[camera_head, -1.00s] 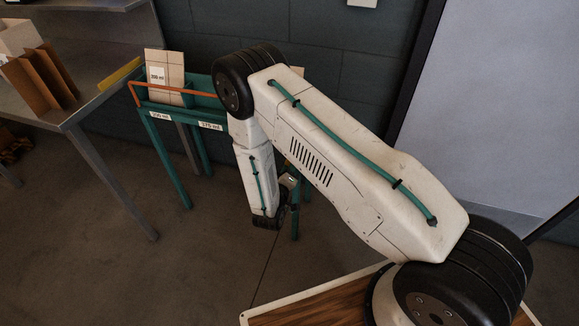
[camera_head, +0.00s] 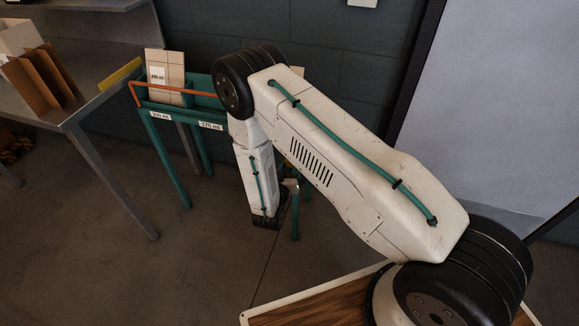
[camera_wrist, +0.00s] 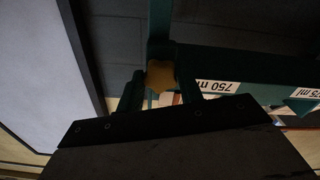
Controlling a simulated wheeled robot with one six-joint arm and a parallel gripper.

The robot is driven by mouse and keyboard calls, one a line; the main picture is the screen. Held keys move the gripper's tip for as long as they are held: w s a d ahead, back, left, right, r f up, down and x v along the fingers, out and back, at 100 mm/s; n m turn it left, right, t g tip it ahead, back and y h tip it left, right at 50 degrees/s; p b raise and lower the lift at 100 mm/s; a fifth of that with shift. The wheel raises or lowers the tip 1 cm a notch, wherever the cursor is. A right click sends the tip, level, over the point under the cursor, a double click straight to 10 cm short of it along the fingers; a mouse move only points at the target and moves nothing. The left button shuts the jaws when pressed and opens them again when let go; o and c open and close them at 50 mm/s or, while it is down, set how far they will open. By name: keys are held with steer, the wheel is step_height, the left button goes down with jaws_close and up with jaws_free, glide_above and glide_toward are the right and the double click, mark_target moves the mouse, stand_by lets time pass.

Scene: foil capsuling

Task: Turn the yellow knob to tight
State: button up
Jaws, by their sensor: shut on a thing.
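The yellow knob (camera_wrist: 160,75) shows in the wrist view, in front of a dark green upright of the rack (camera_wrist: 250,68). My gripper (camera_wrist: 160,88) has its two dark fingers on either side of the knob and is shut on it. The fingers and the wide dark gripper body cover the lower part of that view. In the head view my arm hides the knob and most of the gripper. I cannot read any tight mark or the knob's turn angle.
The green rack (camera_head: 181,111) has white volume labels, an orange rail and upright cardboard pieces (camera_head: 165,75). A grey metal table (camera_head: 75,118) with brown cardboard stands at the left. A pale panel (camera_head: 500,100) stands at the right. Open floor lies between.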

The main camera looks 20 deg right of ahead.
steer(key=shift+f, duration=0.1)
stand_by(0.3)
steer(key=o, duration=1)
steer(key=shift+a, duration=0.1)
